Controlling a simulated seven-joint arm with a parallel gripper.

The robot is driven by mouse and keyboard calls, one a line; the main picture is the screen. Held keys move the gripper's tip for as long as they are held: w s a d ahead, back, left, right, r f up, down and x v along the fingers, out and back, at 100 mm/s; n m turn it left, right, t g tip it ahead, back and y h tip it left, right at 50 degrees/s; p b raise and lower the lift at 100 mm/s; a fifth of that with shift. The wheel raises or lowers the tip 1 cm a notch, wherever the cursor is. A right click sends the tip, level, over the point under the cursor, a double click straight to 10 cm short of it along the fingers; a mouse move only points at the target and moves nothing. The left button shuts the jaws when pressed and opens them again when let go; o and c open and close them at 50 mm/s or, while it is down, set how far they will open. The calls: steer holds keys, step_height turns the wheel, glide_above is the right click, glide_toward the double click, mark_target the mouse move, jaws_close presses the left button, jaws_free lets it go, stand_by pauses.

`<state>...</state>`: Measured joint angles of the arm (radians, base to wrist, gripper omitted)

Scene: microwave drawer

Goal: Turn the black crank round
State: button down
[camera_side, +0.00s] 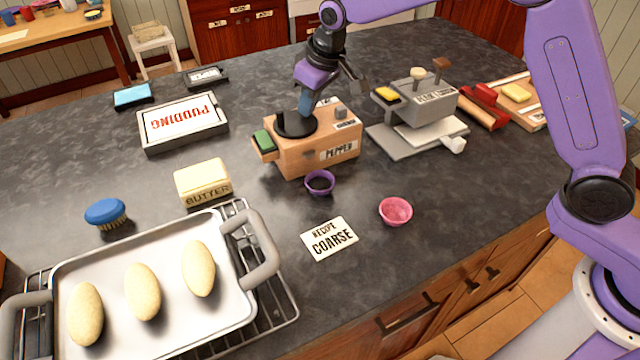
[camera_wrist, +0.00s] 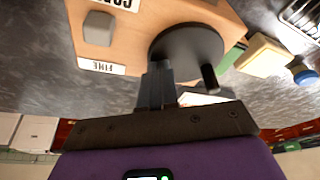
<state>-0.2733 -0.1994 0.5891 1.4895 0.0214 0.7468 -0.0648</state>
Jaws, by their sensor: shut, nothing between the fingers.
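The black crank (camera_side: 290,125) is a round black disc on top of the wooden pepper box (camera_side: 308,155). In the wrist view the disc (camera_wrist: 186,45) has a short upright black peg (camera_wrist: 209,78) near its rim. My gripper (camera_side: 305,112) points down at the crank. In the wrist view its fingers (camera_wrist: 157,70) are together and empty, at the disc's edge, with the peg a little to their right. I cannot tell whether the fingertips touch the disc. The fingers partly hide the crank in the side view.
The box carries a grey knob (camera_wrist: 98,28) between coarse and fine labels, and a green block (camera_side: 263,141). A purple cup (camera_side: 320,183) stands before it; a card (camera_side: 330,239) reads "RECIPE COARSE". A grey press (camera_side: 425,105) stands right, butter (camera_side: 203,182) left.

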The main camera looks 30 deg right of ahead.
steer(key=shift+w+a+f, duration=0.1)
steer(key=shift+a, duration=0.05)
stand_by(0.4)
steer(key=shift+s, duration=0.4)
step_height(320, 180, up, 7)
stand_by(0.8)
stand_by(0.3)
steer(key=s+d+f+n+g, duration=0.1)
steer(key=s+d+n, duration=0.1)
steer(key=s+d, duration=0.5)
steer(key=s+d+f+n+g+h, duration=0.1)
steer(key=s+d, duration=0.6)
steer(key=s, duration=1.2)
steer(key=s+d+f+n+g, duration=0.1)
steer(key=s+d+f+n, duration=0.2)
steer(key=s+d, duration=0.4)
steer(key=s, duration=0.6)
steer(key=shift+s+d+n, duration=0.15)
steer(key=shift+s+n, duration=0.15)
steer(key=shift+s, duration=0.1)
